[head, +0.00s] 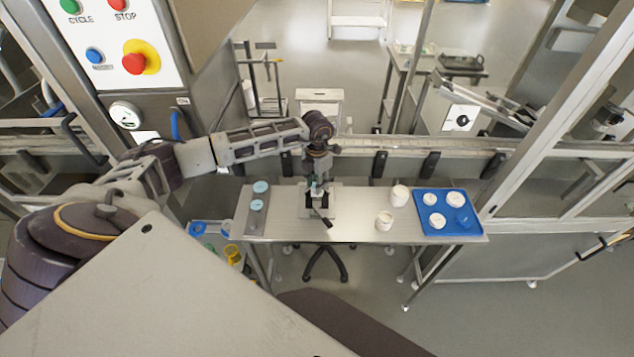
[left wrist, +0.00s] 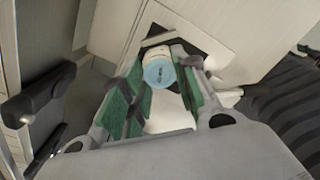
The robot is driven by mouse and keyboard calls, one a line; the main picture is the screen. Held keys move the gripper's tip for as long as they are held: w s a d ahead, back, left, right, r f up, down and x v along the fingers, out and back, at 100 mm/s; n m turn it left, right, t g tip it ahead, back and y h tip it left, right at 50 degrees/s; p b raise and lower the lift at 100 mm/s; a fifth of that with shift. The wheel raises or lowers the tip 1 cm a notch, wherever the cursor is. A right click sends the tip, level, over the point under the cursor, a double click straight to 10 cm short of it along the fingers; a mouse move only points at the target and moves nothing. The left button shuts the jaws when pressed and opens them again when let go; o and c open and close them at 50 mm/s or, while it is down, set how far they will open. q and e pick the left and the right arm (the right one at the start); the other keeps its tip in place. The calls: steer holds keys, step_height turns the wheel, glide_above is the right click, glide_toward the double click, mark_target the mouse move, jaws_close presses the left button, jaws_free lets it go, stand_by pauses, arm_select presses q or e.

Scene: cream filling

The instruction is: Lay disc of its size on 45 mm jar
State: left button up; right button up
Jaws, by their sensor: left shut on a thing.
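My left gripper (head: 317,190) hangs over the clamp fixture (head: 324,212) at the middle of the table. In the left wrist view its green fingers (left wrist: 160,76) are shut on a light blue disc (left wrist: 158,74). A white jar (left wrist: 155,53) shows just behind the disc; I cannot tell whether they touch. In the head view the gripper hides most of this jar. More light blue discs, one at the back (head: 260,187) and one before it (head: 256,205), lie on a grey strip (head: 240,212) at the table's left end. My right gripper is out of view.
Two white jars, a back one (head: 399,195) and a front one (head: 384,220), stand right of the fixture. A blue tray (head: 424,228) at the right end holds several white jars and a blue item (head: 463,219). The table (head: 352,228) is bare between fixture and jars.

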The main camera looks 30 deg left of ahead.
arm_select(q)
steer(key=shift+f, duration=0.1)
steer(key=o, duration=0.7)
steer(key=shift+r, duration=6.05)
steer(key=shift+f, duration=0.1)
